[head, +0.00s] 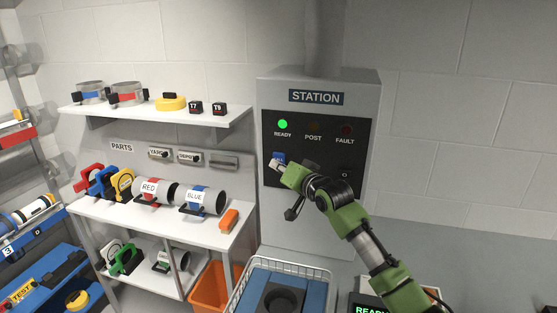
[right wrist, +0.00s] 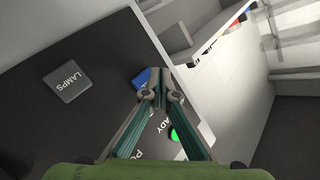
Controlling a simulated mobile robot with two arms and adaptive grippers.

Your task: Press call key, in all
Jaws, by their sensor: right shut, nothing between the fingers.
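The grey station cabinet (head: 316,88) has a black panel with a lit green READY lamp (head: 282,124) and dark POST and FAULT lamps. A blue key (head: 277,156) sits below the READY lamp; its label cannot be read. My right gripper (head: 274,164) is shut and empty, with its tips at or just in front of the blue key; contact cannot be told. In the right wrist view the blue key (right wrist: 141,78) shows just beyond the fingertips (right wrist: 160,85). A grey LAMPS key (right wrist: 67,83) lies to the left there. My left gripper is out of view.
Left of the station, white shelves (head: 150,208) hold red and blue labelled canisters. An orange bin (head: 209,290) and a wire basket (head: 238,290) stand below. A small READY display (head: 370,309) is at the bottom. My right arm hides part of the panel.

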